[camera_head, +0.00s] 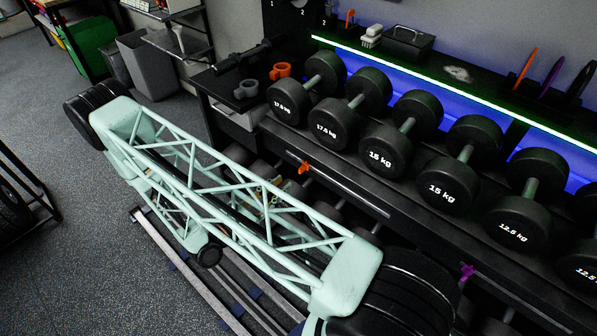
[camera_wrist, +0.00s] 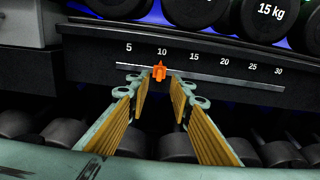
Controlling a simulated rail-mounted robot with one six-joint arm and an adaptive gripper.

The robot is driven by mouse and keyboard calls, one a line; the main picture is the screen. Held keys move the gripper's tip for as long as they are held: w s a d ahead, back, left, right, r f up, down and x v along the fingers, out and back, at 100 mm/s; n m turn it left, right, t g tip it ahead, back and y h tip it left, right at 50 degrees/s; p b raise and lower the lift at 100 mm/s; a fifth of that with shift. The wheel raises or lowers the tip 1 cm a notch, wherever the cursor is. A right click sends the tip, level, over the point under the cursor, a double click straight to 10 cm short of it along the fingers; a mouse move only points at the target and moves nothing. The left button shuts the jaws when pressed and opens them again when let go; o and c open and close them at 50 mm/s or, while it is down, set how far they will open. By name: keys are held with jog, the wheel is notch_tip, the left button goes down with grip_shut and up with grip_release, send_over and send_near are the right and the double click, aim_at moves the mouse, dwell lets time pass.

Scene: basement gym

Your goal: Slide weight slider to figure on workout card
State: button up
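The orange weight slider (camera_wrist: 159,72) sits on a pale scale line (camera_wrist: 225,79) on the dark front of the rack, marked 5 to 30. It stands about under the 10 mark. In the head view the orange slider (camera_head: 303,167) shows just beyond my arm's lattice. My gripper (camera_wrist: 160,89) is open. Its two yellow-lined fingers point at the slider, one on each side below it in the picture; I see no clear contact. In the head view my gripper (camera_head: 264,197) is partly hidden behind my arm. I can make out no readable workout card.
Dumbbells such as a 15 kg one (camera_head: 381,150) fill the rack's upper shelf; more dark weights (camera_wrist: 177,145) lie below the scale. A purple slider (camera_head: 467,272) is further right along the rack. A grey bin (camera_head: 148,66) stands at upper left. The floor at left is mostly clear.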

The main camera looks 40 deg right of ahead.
aim_at(299, 170)
jog(key=shift+w+d+b, duration=0.25)
jog(key=shift+d, duration=1.4)
jog(key=shift+w+d+b, duration=0.2)
jog(key=shift+d+b, duration=0.1)
jog(key=shift+d, duration=1.3)
jog(key=shift+w+d+b, duration=0.25)
jog(key=shift+d, duration=1.4)
jog(key=shift+c, duration=0.2)
grip_shut()
